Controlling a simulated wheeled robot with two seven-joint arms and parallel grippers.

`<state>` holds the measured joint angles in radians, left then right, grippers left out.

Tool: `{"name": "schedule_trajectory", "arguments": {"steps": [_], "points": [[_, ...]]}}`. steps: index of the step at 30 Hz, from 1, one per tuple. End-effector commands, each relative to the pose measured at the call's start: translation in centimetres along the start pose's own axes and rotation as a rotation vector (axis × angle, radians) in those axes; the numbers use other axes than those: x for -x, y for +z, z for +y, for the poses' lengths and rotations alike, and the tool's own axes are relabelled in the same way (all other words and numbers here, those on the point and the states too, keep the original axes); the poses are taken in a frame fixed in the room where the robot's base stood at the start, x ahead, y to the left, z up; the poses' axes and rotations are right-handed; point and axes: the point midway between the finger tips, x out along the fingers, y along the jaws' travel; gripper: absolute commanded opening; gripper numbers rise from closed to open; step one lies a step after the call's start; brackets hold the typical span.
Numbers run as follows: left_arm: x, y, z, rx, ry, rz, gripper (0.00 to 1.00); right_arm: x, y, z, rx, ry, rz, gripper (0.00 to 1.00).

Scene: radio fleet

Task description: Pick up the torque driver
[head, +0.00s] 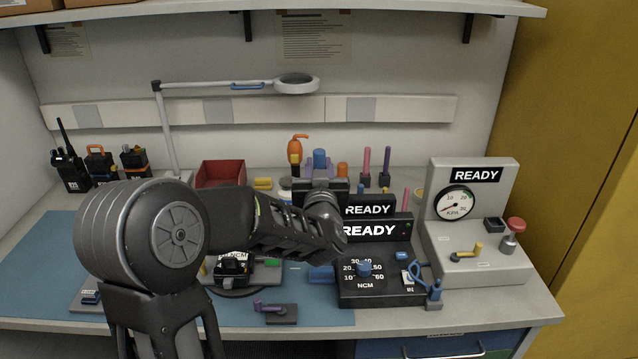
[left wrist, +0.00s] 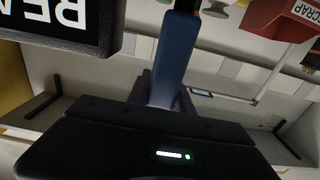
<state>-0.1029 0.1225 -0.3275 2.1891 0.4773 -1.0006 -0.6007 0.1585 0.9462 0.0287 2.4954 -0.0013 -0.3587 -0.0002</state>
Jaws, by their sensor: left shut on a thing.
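The torque driver, which I take to be the blue-handled tool (head: 319,157), is at the back of the bench behind the dark READY units. In the left wrist view its long blue handle (left wrist: 173,65) runs up from the jaws to a black part at the top edge. My left gripper (head: 319,170) is shut on the blue handle, with a finger on each side. The wrist hides the tool's lower part in the head view, so I cannot tell whether it touches a stand or the bench. My right gripper is not in view.
A dark READY unit with a dial (head: 382,288) stands in front of my gripper. A grey gauge panel (head: 483,262) is at right. A red bin (head: 220,172) and an orange tool (head: 295,155) are left of the gripper. Radios (head: 71,172) stand far left.

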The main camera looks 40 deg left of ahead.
Motion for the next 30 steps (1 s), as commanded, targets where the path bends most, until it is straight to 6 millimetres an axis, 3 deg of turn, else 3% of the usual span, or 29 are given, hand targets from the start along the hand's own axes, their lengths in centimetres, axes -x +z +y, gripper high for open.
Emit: {"name": "schedule_trajectory", "arguments": {"steps": [1,6,30], "points": [[0.0,-1.2,0.0,0.005,0.001,0.004,0.0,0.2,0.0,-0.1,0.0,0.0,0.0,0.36],[0.0,-2.8,0.0,0.001,0.0,0.001,0.0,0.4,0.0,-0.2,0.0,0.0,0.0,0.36],[0.0,-2.9,0.0,0.0,0.0,0.0,0.0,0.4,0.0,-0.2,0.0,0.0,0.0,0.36]]}}
